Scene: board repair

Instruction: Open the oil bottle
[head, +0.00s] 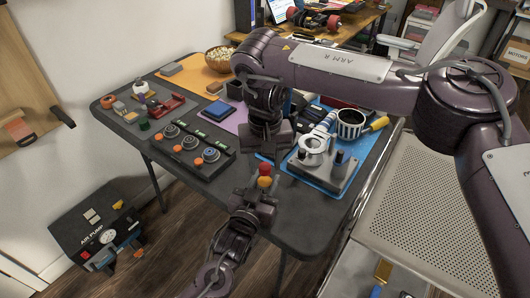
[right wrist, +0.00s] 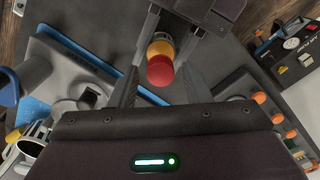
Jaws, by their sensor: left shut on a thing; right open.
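The oil bottle (head: 264,182) is small, with a yellow upper part and a rounded red cap (head: 265,169). My left gripper (head: 259,191) is shut on it and holds it upright over the table's front edge. In the right wrist view the red cap (right wrist: 160,72) and yellow part (right wrist: 161,48) show, with my left gripper (right wrist: 180,30) beyond them. My right gripper (head: 268,158) is just above the cap in the head view. In the right wrist view its open fingers (right wrist: 159,84) stand on either side of the cap, with gaps. The bottle's lower body is mostly hidden by my left gripper.
The dark table (head: 217,204) holds a rack of dials and orange knobs (head: 190,149) at left. A grey fixture (head: 325,171) on a blue mat and a black-and-white cup (head: 350,124) stand at right. An air pump box (head: 97,226) is on the floor.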

